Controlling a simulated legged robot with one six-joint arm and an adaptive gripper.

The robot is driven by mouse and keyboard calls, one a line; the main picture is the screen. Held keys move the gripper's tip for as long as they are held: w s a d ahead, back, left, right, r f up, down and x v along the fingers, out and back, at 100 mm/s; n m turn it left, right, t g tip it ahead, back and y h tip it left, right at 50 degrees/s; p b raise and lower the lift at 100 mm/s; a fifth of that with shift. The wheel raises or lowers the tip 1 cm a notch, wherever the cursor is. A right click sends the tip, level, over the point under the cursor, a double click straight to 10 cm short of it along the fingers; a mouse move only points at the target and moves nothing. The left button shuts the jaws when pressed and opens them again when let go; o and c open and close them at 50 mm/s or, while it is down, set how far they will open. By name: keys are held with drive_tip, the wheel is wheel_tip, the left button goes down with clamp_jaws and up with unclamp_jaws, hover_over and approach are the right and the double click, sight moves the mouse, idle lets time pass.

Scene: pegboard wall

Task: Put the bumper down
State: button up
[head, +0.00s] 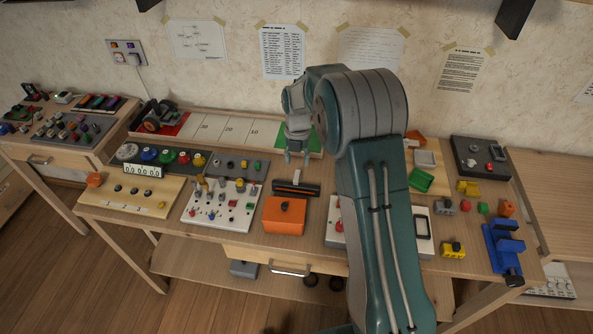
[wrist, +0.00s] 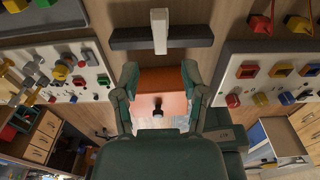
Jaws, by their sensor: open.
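A dark bar with a pale upright stem, which looks like the bumper, rests on the table (head: 318,170) behind the orange box. I see the bumper in the head view (head: 297,188) and at the top of the wrist view (wrist: 185,38). My gripper (head: 296,157) is open and empty, with its fingers spread in the wrist view (wrist: 159,70). It hangs above the table near the bumper's stem, apart from it as far as I can tell. The orange box (head: 284,216) shows between my fingers in the wrist view (wrist: 170,80).
A numbered lane board (head: 230,130) lies at the back. A white panel with knobs and switches (head: 219,206) stands left of the orange box. Another panel (head: 336,222) on the right is partly hidden by my arm. A blue vise-like object (head: 503,247) stands at the right edge.

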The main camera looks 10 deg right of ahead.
sight(297, 174)
drive_tip(key=s+r+m+t, duration=0.1)
drive_tip(key=s+r+m, duration=0.3)
drive_tip(key=r, duration=0.4)
drive_tip(key=s+r+m+t, duration=0.1)
drive_tip(key=s+r+m, duration=0.25)
drive_tip(key=r, duration=0.45)
drive_tip(key=s+r+m+t, duration=0.2)
drive_tip(key=s+m, duration=1)
drive_tip(key=s+r+m+t, duration=0.2)
drive_tip(key=s+r+m, duration=0.1)
drive_tip(key=s+m, duration=0.9)
drive_tip(key=shift+s+d+r, duration=0.25)
drive_tip(key=shift+s+r, duration=0.1)
drive_tip(key=shift+s, duration=0.25)
